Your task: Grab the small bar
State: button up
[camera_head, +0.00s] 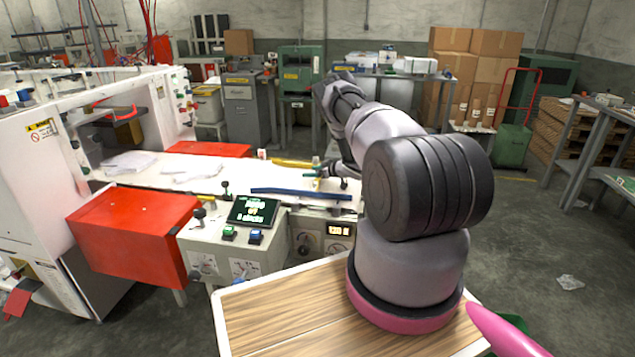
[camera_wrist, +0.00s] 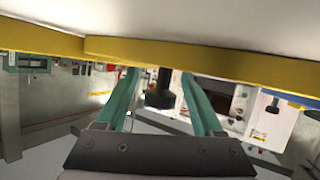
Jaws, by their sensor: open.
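My gripper (camera_wrist: 158,76) is open in the wrist view, its two teal fingers spread apart. A short black knob or lever (camera_wrist: 160,92) shows between the fingers, and I see no contact with it. A yellow bar or edge (camera_wrist: 200,58) crosses beyond the fingertips. In the head view my gripper (camera_head: 321,170) is small and partly hidden at the machine's table. A yellow bar (camera_head: 290,163) lies just left of it and a longer blue bar (camera_head: 300,193) lies nearer. I cannot tell which piece is the small bar.
The white machine table (camera_head: 190,170) bears white film sheets. A control box with a display (camera_head: 254,211) and knobs stands at the near edge. Red covers (camera_head: 132,222) flank the table. Cardboard boxes (camera_head: 450,67) stand at the back right; floor on the right is mostly clear.

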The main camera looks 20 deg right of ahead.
grip_shut()
